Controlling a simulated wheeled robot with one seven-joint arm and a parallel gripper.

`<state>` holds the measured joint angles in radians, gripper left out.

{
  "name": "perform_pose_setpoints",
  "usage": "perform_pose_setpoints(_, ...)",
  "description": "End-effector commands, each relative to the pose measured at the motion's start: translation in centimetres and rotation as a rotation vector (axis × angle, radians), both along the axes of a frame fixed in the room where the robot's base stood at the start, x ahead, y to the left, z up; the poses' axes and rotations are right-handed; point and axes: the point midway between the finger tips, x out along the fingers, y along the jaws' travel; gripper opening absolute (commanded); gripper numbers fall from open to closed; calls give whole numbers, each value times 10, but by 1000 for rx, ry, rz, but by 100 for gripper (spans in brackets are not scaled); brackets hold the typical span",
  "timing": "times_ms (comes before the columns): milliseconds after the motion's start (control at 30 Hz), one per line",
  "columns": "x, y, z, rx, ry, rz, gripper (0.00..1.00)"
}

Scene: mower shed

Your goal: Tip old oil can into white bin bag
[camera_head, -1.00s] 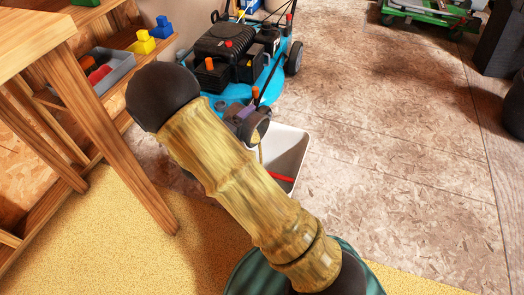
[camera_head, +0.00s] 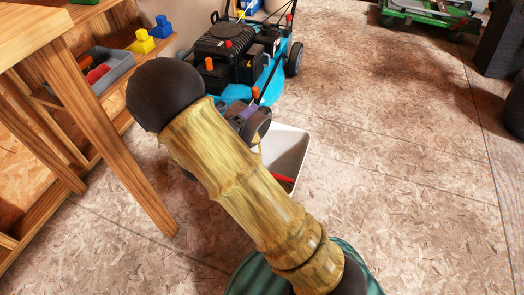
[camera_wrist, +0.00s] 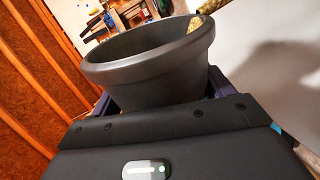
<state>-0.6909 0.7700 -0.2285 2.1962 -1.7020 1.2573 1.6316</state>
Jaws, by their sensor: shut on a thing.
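In the wrist view, my gripper (camera_wrist: 160,100) is shut on a dark grey, wide-rimmed round vessel, perhaps the old oil can (camera_wrist: 150,60). Its purple fingers show on both sides of the vessel. Its inside is hidden from this angle. In the head view, my gripper (camera_head: 243,110) is partly hidden behind my bamboo-like arm, and a dark round edge of the vessel (camera_head: 264,127) shows beside it. A white open-topped container (camera_head: 293,146), perhaps the white bin bag, stands on the floor just below and right of the gripper. Something red lies inside it.
A blue and black mower (camera_head: 235,55) stands behind the gripper. A wooden bench (camera_head: 110,130) is at the left, with a grey tray (camera_head: 115,70) and yellow and blue blocks on a shelf. A green machine (camera_head: 430,15) is at the back right. The chipboard floor (camera_head: 400,170) at right is clear.

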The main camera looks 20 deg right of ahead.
Motion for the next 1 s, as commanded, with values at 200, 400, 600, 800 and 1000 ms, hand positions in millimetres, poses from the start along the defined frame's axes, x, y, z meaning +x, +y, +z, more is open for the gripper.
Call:
perform_pose_setpoints(200, -1, -1, 0, 13, -17, 0, 51)
perform_pose_setpoints(400, -2, -2, 1, 25, -32, 0, 51)
perform_pose_setpoints(600, -3, -2, 2, 37, -48, 0, 51)
perform_pose_setpoints(800, -4, -3, 3, 48, -61, 1, 51)
perform_pose_setpoints(1000, -4, -4, 4, 61, -77, 0, 51)
